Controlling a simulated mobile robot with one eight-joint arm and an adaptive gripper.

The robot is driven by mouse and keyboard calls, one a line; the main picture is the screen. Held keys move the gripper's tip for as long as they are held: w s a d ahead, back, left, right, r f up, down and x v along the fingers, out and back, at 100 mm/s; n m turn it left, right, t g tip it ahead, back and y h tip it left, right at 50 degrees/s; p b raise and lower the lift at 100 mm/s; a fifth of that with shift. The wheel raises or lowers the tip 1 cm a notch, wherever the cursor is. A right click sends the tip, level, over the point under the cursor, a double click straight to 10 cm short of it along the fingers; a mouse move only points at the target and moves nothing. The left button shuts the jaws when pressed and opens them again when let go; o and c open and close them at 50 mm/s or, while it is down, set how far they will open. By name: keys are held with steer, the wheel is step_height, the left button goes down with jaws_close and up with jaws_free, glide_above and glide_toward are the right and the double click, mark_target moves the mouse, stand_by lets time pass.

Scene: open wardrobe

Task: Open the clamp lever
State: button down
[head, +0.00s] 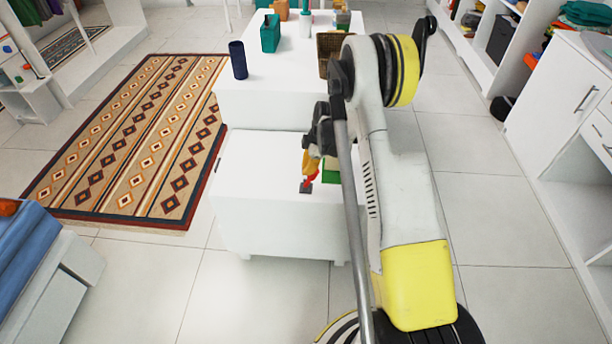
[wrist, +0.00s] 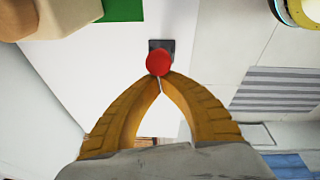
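The clamp lever shows as a red knob (wrist: 156,62) above a small dark grey base (wrist: 168,44) on a white surface. In the head view my gripper (head: 309,164) comes down just above the lever, partly hidden by my arm.
A green block (head: 331,171) is close beside the lever on the low white table (head: 262,210). A higher white table (head: 262,103) behind carries a dark blue cylinder (head: 238,60), a teal container (head: 270,33) and a wicker basket (head: 328,48). Open floor lies to the right.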

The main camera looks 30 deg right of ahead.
steer(key=shift+s+d+f+t+y, duration=0.15)
steer(key=shift+s+d+t+y, duration=0.15)
steer(key=shift+d+t+y, duration=0.25)
steer(key=shift+s+d+f+t+y, duration=0.1)
steer(key=shift+s+d+t+y, duration=0.25)
steer(key=shift+d+y, duration=0.25)
steer(key=shift+s+d+f+t+y, duration=0.2)
steer(key=shift+d+t+y, duration=0.15)
steer(key=shift+y, duration=0.2)
steer(key=shift+s+d+f+t+y, duration=0.2)
steer(key=shift+d+t+y, duration=0.1)
steer(key=shift+y, duration=0.2)
steer(key=shift+s+d+f, duration=0.55)
steer(key=shift+d+f, duration=0.1)
steer(key=shift+d, duration=0.05)
